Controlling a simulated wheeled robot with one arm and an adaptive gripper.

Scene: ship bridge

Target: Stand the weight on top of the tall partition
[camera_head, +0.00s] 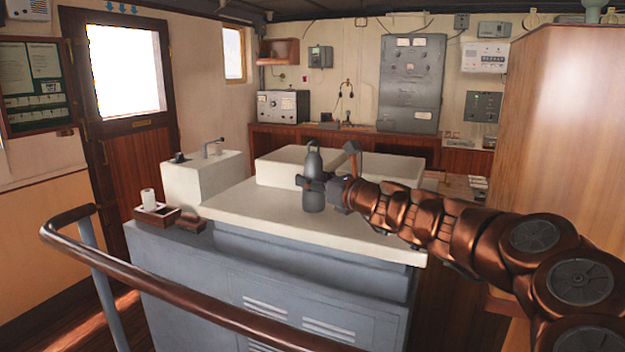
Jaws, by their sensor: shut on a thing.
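The weight (313,197) is a dark grey, bottle-shaped piece with a loop at its top. It is upright over the pale top of the grey console. I cannot tell whether its base touches that top. My gripper (313,183) is shut around its middle, reaching in from the right, and hides part of it. The tall partition (550,130) appears to be the high wooden panel at the right, well above the console top. My arm passes in front of its lower part.
The console (250,215) has a raised pale block (285,165) behind the weight. A wooden handrail (200,290) crosses the front. A small wooden holder (157,216) with a white cylinder (148,197) sits at the left.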

